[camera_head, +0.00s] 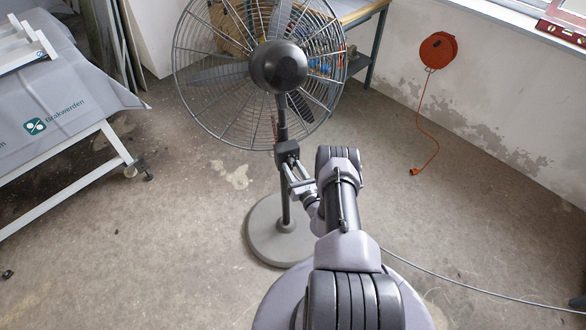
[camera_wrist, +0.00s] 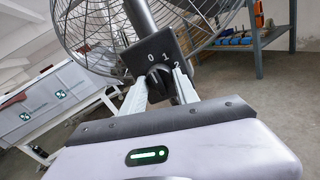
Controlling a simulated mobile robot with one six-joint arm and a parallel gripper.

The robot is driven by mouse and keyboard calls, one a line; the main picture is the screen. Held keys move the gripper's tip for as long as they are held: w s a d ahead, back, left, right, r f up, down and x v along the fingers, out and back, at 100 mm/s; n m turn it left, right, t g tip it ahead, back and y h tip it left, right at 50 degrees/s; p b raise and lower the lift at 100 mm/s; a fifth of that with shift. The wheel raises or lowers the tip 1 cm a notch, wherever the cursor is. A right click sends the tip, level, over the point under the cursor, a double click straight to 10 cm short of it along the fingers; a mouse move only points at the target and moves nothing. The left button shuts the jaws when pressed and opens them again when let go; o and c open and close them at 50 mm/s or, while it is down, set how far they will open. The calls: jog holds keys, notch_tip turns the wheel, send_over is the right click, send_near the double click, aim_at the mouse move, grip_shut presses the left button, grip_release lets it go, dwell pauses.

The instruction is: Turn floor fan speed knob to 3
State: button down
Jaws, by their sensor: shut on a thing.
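The floor fan (camera_head: 279,66) stands on a round grey base (camera_head: 262,232), with its control box (camera_head: 287,152) on the pole below the cage. In the wrist view the box (camera_wrist: 152,55) shows the marks 0, 1 and 2; I see no 3. The black speed knob (camera_wrist: 159,77) is on the box face below the marks. My gripper (camera_wrist: 161,80) is shut on the knob, one finger on each side. Which mark the knob points at is hard to tell. In the head view my gripper (camera_head: 298,180) reaches the box from the right; the knob is hidden there.
A covered table (camera_head: 60,110) stands at the left and a workbench (camera_head: 365,30) behind the fan. An orange cable reel (camera_head: 438,50) hangs on the right wall. A grey cable (camera_head: 470,288) crosses the floor at right. Open floor lies on both sides of the fan base.

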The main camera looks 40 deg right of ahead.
jog(key=shift+f+m+b, duration=0.15)
jog(key=shift+m+b, duration=0.25)
jog(key=shift+b, duration=0.05)
jog(key=m+b, duration=0.2)
jog(key=shift+f+m+b, duration=0.15)
jog(key=shift+m+b, duration=0.25)
jog(key=m+b, duration=0.2)
jog(key=m, duration=0.2)
jog(key=shift+t+b, duration=0.3)
jog(key=shift+b, duration=0.1)
jog(key=m+h+b, duration=0.1)
jog(key=m+b, duration=0.1)
jog(key=m, duration=0.1)
jog(key=shift+a+m, duration=0.1)
jog(key=shift+m, duration=0.3)
jog(key=m+b, duration=0.2)
jog(key=m, duration=0.1)
jog(key=shift+m, duration=0.4)
jog(key=m+h+b, duration=0.1)
jog(key=m, duration=0.4)
jog(key=shift+a, duration=0.1)
jog(key=m, duration=0.2)
jog(key=m+b, duration=0.1)
jog(key=m, duration=0.2)
jog(key=shift+r+h, duration=0.2)
jog(key=shift+h, duration=0.1)
jog(key=shift+w+m, duration=0.1)
jog(key=shift+m, duration=0.2)
